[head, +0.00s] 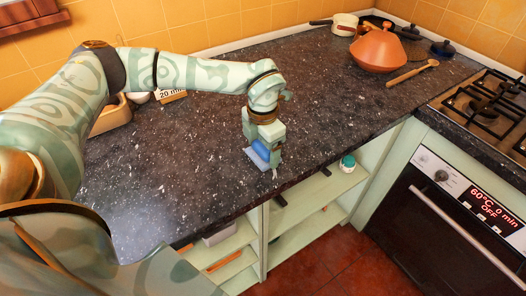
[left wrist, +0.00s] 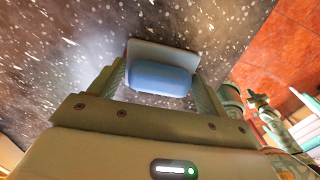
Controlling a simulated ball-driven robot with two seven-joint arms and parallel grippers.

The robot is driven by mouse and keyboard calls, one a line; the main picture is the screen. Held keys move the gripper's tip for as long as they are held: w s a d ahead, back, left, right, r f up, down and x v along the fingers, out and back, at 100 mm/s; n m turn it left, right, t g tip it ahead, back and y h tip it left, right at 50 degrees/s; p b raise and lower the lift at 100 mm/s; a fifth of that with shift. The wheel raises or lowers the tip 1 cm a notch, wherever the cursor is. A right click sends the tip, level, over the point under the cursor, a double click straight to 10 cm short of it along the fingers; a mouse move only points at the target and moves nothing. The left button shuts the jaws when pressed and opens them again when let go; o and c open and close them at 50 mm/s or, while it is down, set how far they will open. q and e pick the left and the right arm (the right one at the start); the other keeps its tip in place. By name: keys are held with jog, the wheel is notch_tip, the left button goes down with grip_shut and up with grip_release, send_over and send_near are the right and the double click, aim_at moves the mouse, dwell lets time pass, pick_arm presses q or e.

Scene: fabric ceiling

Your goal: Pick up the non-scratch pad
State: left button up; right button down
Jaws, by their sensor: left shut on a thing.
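The non-scratch pad (head: 261,149) is a blue block with a pale grey layer, at the front edge of the dark speckled worktop. My left gripper (head: 266,153) reaches down over it and is shut on it. In the left wrist view the pad (left wrist: 158,78) sits between the two fingers of the left gripper (left wrist: 163,85), its grey layer (left wrist: 165,54) on the far side. I cannot tell whether the pad touches the worktop. My right gripper is not in view.
The worktop (head: 330,105) is clear around the pad. An orange tagine (head: 379,50), a wooden spoon (head: 412,73) and a cream pot (head: 344,25) stand at the back right. A gas hob (head: 490,104) is at right. Open shelves (head: 305,215) lie below the front edge.

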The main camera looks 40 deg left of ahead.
pick_arm(q)
jog(key=shift+r, duration=0.1)
jog(key=shift+r, duration=0.3)
notch_tip(320, 180, up, 2)
jog(key=shift+r+p, duration=0.2)
jog(key=shift+p, duration=0.35)
jog(key=s+d+r+p, duration=0.2)
jog(key=s+d+r, duration=0.3)
jog(key=d+r, duration=0.5)
jog(key=d, duration=0.3)
jog(key=shift+s, duration=0.2)
